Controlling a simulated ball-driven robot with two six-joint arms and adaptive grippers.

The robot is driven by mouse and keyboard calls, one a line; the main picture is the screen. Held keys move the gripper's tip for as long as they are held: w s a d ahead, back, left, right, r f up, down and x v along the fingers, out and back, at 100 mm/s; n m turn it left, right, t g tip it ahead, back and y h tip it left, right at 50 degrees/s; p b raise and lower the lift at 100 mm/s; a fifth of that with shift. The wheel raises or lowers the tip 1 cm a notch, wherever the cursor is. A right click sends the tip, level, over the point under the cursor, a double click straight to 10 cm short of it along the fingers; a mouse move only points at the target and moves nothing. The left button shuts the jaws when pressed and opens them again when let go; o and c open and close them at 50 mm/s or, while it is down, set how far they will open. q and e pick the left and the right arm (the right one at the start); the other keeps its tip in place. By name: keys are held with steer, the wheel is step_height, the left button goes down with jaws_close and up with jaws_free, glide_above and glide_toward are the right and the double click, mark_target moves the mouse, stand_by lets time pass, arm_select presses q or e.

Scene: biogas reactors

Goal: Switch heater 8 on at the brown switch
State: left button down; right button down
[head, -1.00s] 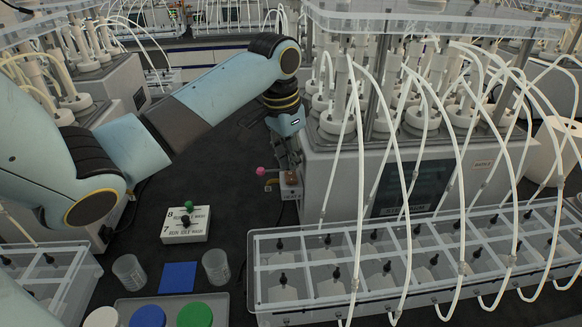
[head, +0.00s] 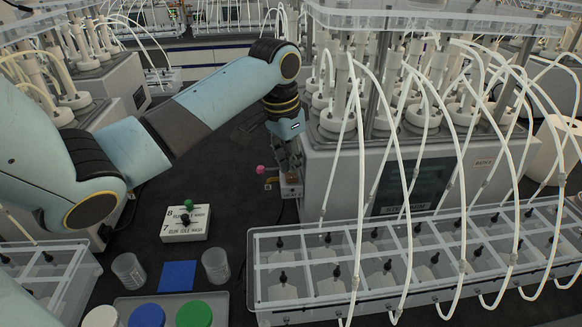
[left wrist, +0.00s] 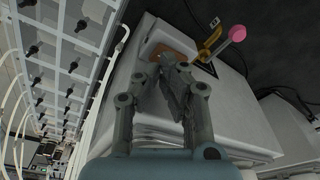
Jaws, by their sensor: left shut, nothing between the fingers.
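The brown switch sits on a small pale box (head: 291,191) at the left front corner of the large grey reactor unit. In the left wrist view the brown switch (left wrist: 177,48) shows as a brown patch just beyond my fingertips. My left gripper (head: 291,172) points down over it; it also shows in the left wrist view (left wrist: 172,62). Its fingers are shut with nothing between them. The tips are at or very close to the switch and partly hide it; I cannot tell whether they touch. My right gripper is not in view.
A pink ball (head: 261,169) on a yellow bracket (left wrist: 208,45) is close beside the switch. A white box (head: 186,224) marked 7 and 8 stands on the dark bench. A clear bottle rack (head: 252,270) and hanging tubes are on the right.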

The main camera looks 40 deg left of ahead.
mark_target(291, 179)
arm_select(q)
steer(key=shift+f, duration=0.25)
stand_by(0.7)
steer(key=shift+f+b, duration=0.4)
steer(key=shift+f, duration=0.45)
steer(key=shift+r, duration=0.1)
step_height(291, 179, up, 2)
steer(key=shift+r+p, duration=0.15)
steer(key=shift+p, duration=0.75)
steer(key=shift+r, duration=2.3)
steer(key=shift+d+f, duration=0.1)
